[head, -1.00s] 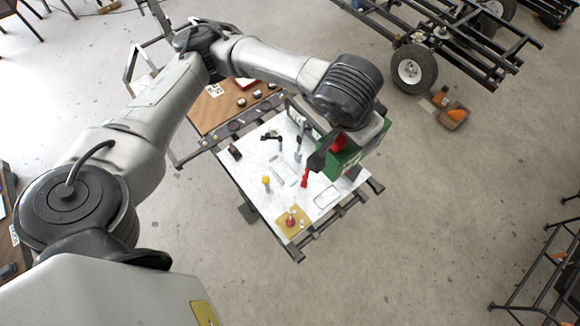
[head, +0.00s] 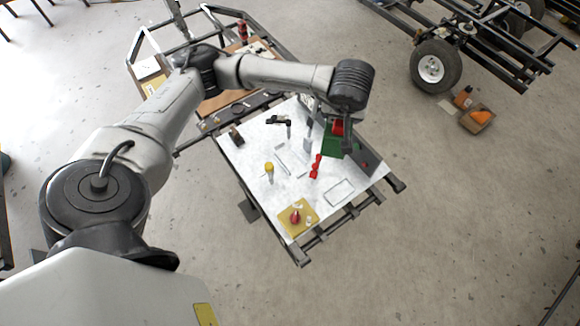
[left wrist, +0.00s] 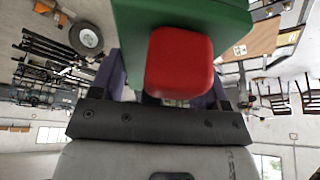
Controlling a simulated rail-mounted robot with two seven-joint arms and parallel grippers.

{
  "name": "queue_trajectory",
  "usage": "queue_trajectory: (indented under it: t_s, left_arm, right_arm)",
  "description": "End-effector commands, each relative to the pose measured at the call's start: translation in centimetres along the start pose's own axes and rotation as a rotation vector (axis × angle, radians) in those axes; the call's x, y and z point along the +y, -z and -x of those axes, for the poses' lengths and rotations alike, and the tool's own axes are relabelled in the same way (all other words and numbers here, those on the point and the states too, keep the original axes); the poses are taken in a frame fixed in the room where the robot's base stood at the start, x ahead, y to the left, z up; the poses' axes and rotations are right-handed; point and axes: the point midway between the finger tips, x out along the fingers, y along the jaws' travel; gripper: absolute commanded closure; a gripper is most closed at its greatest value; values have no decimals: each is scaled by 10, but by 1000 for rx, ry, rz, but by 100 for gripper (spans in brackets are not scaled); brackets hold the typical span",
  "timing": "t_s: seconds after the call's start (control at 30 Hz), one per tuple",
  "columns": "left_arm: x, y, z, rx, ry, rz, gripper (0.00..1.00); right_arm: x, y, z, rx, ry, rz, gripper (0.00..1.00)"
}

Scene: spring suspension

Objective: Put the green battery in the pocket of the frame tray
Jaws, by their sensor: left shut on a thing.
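The green battery (head: 335,148) with its red part (head: 337,127) is in my left gripper (head: 345,138), over the right edge of the white-topped frame tray (head: 272,196). Its height above the surface is hard to judge. In the left wrist view, the green body (left wrist: 190,14) and red block (left wrist: 180,62) fill the top middle, with the dark gripper fingers (left wrist: 165,88) on either side. A dark rectangular outline (head: 340,192), possibly the pocket, lies empty on the tray near its right front edge. My right gripper is not in view.
The tray also carries a yellow-topped piece (head: 269,168), a red piece (head: 315,166), a yellow plate with a red knob (head: 297,218), and a black-topped tool (head: 280,120). A brown board (head: 222,99) adjoins the far left.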

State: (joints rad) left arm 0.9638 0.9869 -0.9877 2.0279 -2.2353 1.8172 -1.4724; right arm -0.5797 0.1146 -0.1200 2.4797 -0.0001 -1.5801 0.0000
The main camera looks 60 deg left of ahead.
Motion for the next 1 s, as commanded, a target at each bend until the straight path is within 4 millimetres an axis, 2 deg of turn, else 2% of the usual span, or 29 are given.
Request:
queue_trajectory:
  t_s: [0.03,0.6,0.8,1.0]
  left_arm:
    - [-5,0,-22,5,10,39,100]
    - [-74,3,-186,5,176,436,100]
    - [-101,3,-236,6,227,563,100]
    - [-124,3,-274,6,268,663,100]
  right_arm:
    - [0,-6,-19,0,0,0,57]
    - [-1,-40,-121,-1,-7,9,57]
    - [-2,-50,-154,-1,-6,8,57]
    - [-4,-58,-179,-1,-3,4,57]
